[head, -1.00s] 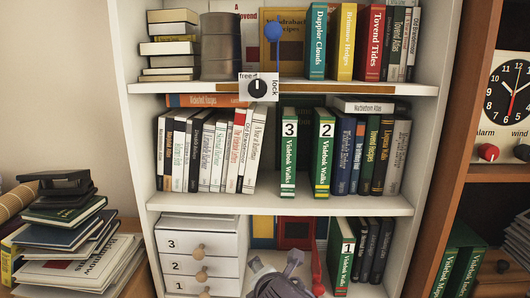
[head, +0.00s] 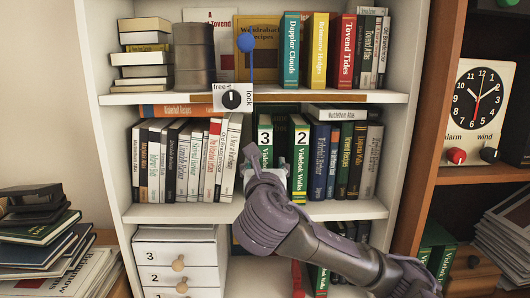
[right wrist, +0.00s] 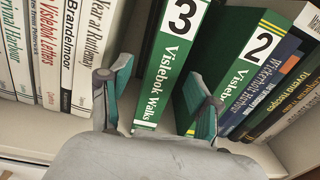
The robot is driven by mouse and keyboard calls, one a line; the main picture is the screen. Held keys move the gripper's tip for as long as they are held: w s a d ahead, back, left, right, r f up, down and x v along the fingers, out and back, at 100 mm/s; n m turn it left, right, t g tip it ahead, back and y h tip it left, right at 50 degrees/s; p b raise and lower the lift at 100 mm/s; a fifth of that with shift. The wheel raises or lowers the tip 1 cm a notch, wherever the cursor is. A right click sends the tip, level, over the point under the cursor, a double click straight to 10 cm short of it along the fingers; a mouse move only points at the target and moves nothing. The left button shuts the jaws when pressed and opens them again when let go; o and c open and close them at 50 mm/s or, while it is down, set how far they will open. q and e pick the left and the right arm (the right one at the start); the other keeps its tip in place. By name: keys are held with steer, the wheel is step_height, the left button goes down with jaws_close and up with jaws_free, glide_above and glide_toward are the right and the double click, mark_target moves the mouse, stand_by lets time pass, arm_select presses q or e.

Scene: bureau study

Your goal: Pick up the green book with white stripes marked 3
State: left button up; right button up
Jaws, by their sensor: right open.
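The green book with white stripes marked 3 (head: 265,138) stands upright on the middle shelf. In the right wrist view its spine (right wrist: 168,70) lies between my finger pads. My right gripper (head: 266,168) is open in front of the lower spine, hiding part of it. In the right wrist view the right gripper (right wrist: 157,98) has one finger on each side of the spine; I cannot tell whether they touch it. The similar book marked 2 (head: 300,150) stands just to the right, behind the right finger. My left gripper is not in view.
Pale-spined books (head: 188,160) stand left of book 3 with a small gap. Dark books (head: 345,160) stand right of book 2. A blue-knobbed lever (head: 248,45) and a free/lock dial (head: 231,98) are above. White drawers (head: 178,262) are below.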

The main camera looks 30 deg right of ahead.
steer(key=shift+x, duration=1.1)
steer(key=shift+w+d+p, duration=0.35)
steer(key=shift+w+p, duration=0.1)
steer(key=shift+p, duration=0.25)
steer(key=x, duration=0.1)
steer(key=p+x, duration=0.1)
steer(key=x, duration=0.1)
steer(key=p+x, duration=0.1)
steer(key=shift+w+d+f, duration=0.1)
steer(key=shift+d+f, duration=0.05)
steer(key=shift+f, duration=0.15)
steer(key=c, duration=0.3)
jaws_close()
steer(key=shift+r, duration=0.15)
